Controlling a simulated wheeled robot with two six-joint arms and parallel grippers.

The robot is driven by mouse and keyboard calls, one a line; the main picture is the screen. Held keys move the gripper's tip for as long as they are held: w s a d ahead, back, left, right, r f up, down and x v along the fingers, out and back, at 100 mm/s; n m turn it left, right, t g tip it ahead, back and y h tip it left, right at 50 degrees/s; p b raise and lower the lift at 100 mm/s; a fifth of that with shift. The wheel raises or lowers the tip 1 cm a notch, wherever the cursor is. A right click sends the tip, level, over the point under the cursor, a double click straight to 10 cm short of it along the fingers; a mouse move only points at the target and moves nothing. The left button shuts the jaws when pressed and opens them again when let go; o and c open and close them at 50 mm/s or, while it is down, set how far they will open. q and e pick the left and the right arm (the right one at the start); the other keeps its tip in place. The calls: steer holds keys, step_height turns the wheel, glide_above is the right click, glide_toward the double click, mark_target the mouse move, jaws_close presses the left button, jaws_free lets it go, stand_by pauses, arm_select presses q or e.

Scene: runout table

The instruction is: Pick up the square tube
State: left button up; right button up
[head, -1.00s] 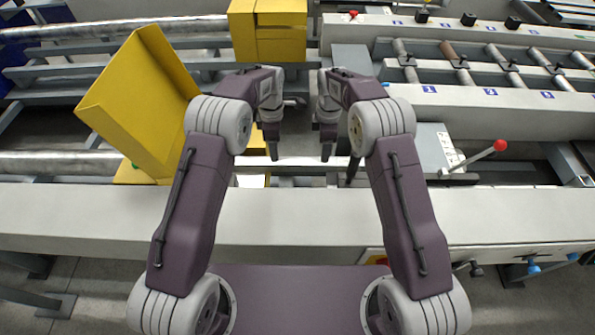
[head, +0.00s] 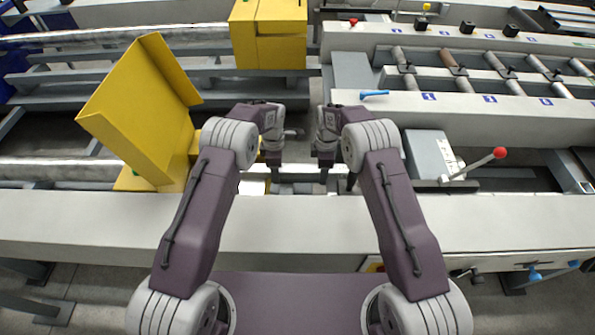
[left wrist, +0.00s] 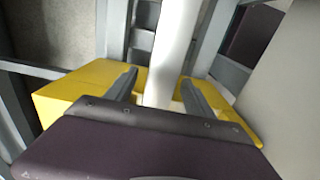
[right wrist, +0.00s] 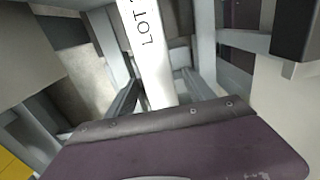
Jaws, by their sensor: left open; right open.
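The square tube is a pale, straight-edged bar. In the left wrist view the tube (left wrist: 173,50) runs from the top edge down between the fingers of my open left gripper (left wrist: 160,78). In the right wrist view the tube (right wrist: 147,50), with "LOT" lettering, runs down between the fingers of my open right gripper (right wrist: 159,78). Whether the fingers touch it cannot be told. In the head view my left gripper (head: 273,172) and right gripper (head: 338,175) hang side by side over the gap behind the front beam, and the tube is mostly hidden there.
A pale front beam (head: 120,222) crosses the head view. A tilted yellow guard (head: 140,110) stands left of my left arm, and a yellow box (head: 268,40) is behind. A lever with a red knob (head: 499,153) is at right. Roller rails (head: 490,97) lie behind it.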

arm_select(q)
jaws_close()
arm_select(e)
jaws_close()
arm_select(q)
steer(key=shift+r, duration=0.1)
arm_select(e)
steer(key=shift+r, duration=0.1)
stand_by(1.0)
